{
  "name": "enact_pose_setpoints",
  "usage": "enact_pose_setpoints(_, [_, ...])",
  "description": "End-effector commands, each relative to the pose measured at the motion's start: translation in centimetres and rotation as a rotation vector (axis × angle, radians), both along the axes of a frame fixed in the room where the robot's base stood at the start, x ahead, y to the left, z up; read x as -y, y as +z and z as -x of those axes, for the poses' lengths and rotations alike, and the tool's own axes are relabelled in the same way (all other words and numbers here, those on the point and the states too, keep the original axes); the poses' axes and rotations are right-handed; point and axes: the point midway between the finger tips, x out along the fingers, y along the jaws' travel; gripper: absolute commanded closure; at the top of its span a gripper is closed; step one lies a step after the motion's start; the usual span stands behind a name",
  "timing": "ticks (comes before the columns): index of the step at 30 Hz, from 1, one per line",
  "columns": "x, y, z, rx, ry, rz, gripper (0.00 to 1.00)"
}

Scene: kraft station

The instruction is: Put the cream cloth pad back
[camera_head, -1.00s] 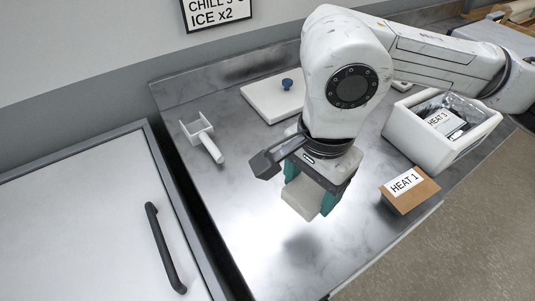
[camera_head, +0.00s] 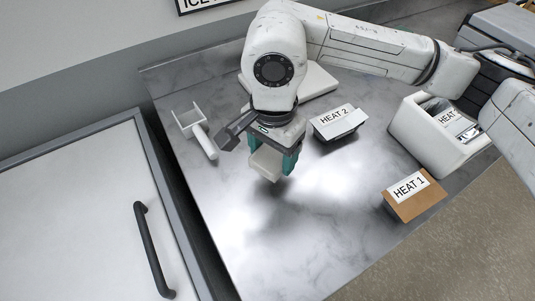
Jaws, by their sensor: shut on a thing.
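The cream cloth pad (camera_head: 264,164) is a small pale block between the teal fingers of my gripper (camera_head: 273,163). My gripper is shut on it and holds it above the grey marbled counter (camera_head: 310,245), with a dark shadow on the counter below. Part of the pad is hidden by the fingers and the gripper body.
A white scoop-like tool (camera_head: 196,134) lies left of my gripper. A HEAT 2 box (camera_head: 338,123) and a brown HEAT 1 box (camera_head: 414,195) stand to the right. A white bin (camera_head: 432,148) holds a labelled pack. A white slab (camera_head: 317,82) lies behind my arm. The front counter is clear.

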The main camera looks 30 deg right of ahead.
Motion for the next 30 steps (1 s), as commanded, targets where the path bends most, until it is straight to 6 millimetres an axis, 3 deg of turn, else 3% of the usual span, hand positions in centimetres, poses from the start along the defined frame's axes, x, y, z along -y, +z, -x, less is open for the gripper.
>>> enact_pose_setpoints(12, [0.6, -3.7, -3.0, -0.002, -0.002, -0.001, 0.59])
enact_pose_setpoints(18, [0.6, -6.0, -2.8, -0.002, -0.001, -0.002, 0.59])
enact_pose_setpoints(30, [0.6, -6.8, -2.9, 0.001, 0.000, 0.001, 0.59])
